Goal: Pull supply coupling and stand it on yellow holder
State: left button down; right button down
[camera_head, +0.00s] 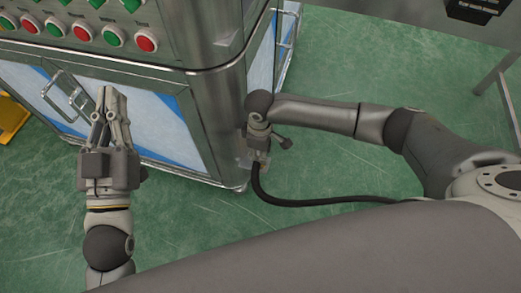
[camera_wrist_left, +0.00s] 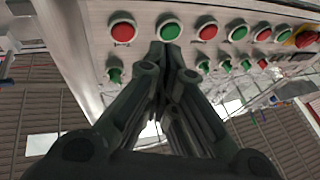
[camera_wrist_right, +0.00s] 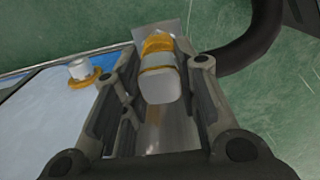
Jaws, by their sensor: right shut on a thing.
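The supply coupling (camera_wrist_right: 158,78), a pale rounded body with orange-yellow bands, sits between the fingers of my right gripper (camera_wrist_right: 155,95) in the right wrist view. The fingers are shut on it. In the head view the right gripper (camera_head: 257,158) hangs low beside the cabinet corner and mostly hides the coupling. A black hose (camera_head: 285,201) runs from there to the right. A white cylindrical fitting on an orange-yellow base (camera_wrist_right: 80,73) is left of the coupling; I cannot tell whether this is the yellow holder. My left gripper (camera_head: 111,92) is shut and empty before the cabinet.
The steel cabinet (camera_head: 215,55) has red and green buttons, also close in the left wrist view (camera_wrist_left: 169,28), and blue-white door panels. A yellow object (camera_head: 12,116) is at the left edge. A steel table (camera_head: 430,20) stands at top right. The green floor (camera_head: 335,75) between is clear.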

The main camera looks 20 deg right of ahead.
pick_arm(q)
jog(key=shift+w+f+g, duration=0.2)
jog(key=shift+f+g, duration=0.3)
jog(key=shift+f, duration=0.35)
jog(key=shift+w+f, duration=0.1)
jog(key=shift+f, duration=0.2)
pick_arm(e)
jog(key=shift+f, duration=0.2)
pick_arm(q)
jog(key=shift+w+a+f+g+y+p, duration=0.1)
jog(key=shift+f+g+y+p, duration=0.25)
jog(key=shift+f+g, duration=0.2)
pick_arm(e)
jog(key=shift+f, duration=0.3)
dwell(0.3)
jog(key=shift+p, duration=0.3)
pick_arm(q)
jog(key=shift+a+f+g+y, duration=0.25)
jog(key=shift+f+g, duration=0.5)
jog(key=shift+f, duration=0.5)
jog(key=shift+a+f+g+y, duration=0.2)
jog(key=shift+f+g, duration=0.5)
jog(key=shift+f, duration=0.5)
jog(key=shift+p, duration=0.35)
jog(key=shift+s+f+g, duration=0.25)
jog(key=shift+f+g, duration=0.15)
jog(key=shift+f, duration=0.2)
